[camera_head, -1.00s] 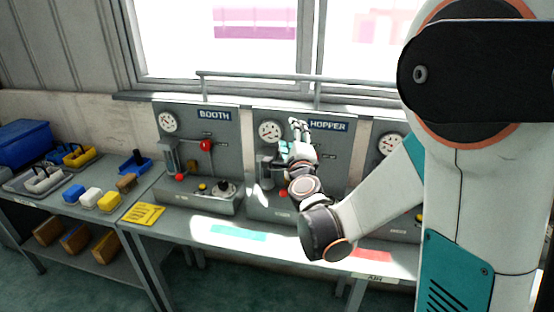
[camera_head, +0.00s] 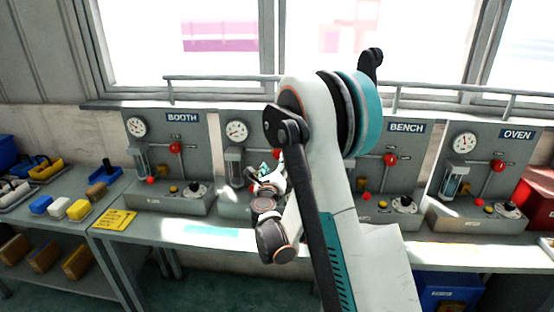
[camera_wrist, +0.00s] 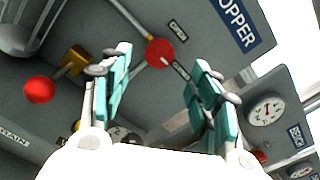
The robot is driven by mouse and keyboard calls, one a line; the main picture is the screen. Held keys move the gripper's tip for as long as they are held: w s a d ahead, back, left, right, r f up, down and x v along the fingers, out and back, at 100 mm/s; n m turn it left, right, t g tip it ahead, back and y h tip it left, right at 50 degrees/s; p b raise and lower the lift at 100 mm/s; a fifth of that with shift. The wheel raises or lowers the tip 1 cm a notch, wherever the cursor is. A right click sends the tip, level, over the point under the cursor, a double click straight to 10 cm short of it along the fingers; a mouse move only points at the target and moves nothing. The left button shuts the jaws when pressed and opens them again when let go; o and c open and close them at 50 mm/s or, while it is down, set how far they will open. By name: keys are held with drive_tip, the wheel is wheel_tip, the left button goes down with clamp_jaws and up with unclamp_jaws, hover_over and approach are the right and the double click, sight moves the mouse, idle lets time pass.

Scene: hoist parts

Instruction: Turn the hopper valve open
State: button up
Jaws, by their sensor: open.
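The hopper valve's round red knob (camera_wrist: 160,53) shows in the wrist view on a grey panel with a HOPPER label (camera_wrist: 236,22). A pipe runs to it from the upper left. A small OPEN label (camera_wrist: 178,30) is above it to the right, and another small plate lies below it. My gripper (camera_wrist: 161,62) is open, its teal-padded fingers on either side of the knob in the picture, with nothing between them; contact cannot be told. In the head view my gripper (camera_head: 268,170) is before the hopper panel (camera_head: 225,125); my arm hides the label there.
A second red ball (camera_wrist: 39,90) and a brass fitting (camera_wrist: 75,60) are left of the knob. The booth panel (camera_head: 148,125), bench panel (camera_head: 408,150) and oven panel (camera_head: 515,155) flank the hopper. A rail (camera_head: 215,78) runs above. Blocks and trays lie at left.

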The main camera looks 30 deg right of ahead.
drive_tip(key=b+x, duration=0.1)
drive_tip(key=x, duration=0.6)
drive_tip(key=shift+w+d, duration=0.1)
drive_tip(key=shift+c, duration=0.2)
drive_tip(key=c, duration=1)
